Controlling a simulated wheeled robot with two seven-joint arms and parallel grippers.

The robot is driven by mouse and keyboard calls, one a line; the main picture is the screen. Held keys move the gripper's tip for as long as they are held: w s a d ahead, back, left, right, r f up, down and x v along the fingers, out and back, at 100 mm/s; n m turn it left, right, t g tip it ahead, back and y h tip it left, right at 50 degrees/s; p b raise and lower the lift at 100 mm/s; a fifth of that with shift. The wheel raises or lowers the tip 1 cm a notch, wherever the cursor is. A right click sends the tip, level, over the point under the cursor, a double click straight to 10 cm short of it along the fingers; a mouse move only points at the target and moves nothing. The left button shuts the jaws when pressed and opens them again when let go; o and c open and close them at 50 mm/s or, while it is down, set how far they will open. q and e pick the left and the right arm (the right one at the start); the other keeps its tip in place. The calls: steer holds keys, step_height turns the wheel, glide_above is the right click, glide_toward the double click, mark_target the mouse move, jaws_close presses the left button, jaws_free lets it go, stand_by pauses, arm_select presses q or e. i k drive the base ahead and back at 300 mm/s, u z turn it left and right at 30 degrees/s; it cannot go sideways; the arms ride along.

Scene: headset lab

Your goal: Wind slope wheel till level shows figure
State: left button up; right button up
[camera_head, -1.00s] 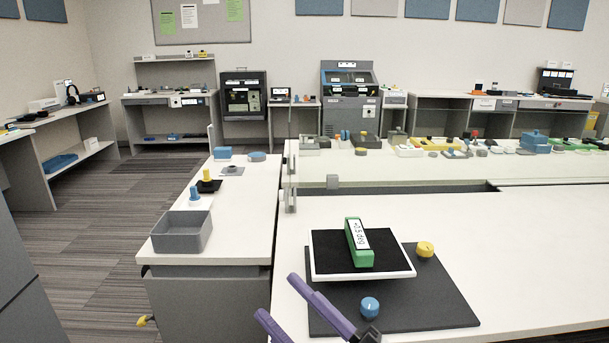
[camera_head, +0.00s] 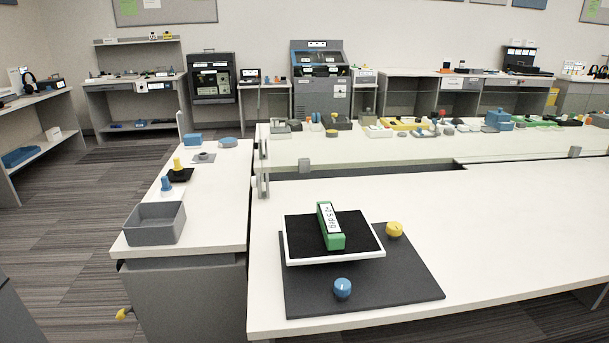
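A tilting platform (camera_head: 300,249) with a black top and white rim sits on a dark base mat (camera_head: 400,283) on the white bench. It looks slightly tilted. A green level (camera_head: 337,241) lies across its top with a white label that seems to read "+0.5 deg"; the first sign is hard to make out. A yellow wheel or knob (camera_head: 394,229) is at the mat's right side. A blue knob (camera_head: 343,288) is at its front. Neither of my grippers shows in the current view.
A grey open bin (camera_head: 155,224) stands on the side bench at left, with blue and yellow knobs (camera_head: 178,168) behind it. The bench (camera_head: 500,230) right of the mat is clear. Several small items line the far bench.

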mark_target(341, 287)
steer(key=z, duration=0.5)
steer(key=k, duration=0.6)
steer(key=z, duration=0.8)
steer(key=i, duration=0.9)
steer(key=u, duration=0.9)
steer(key=i, duration=0.45)
steer(key=u, duration=1.6)
steer(key=k, duration=0.25)
steer(key=z, duration=0.55)
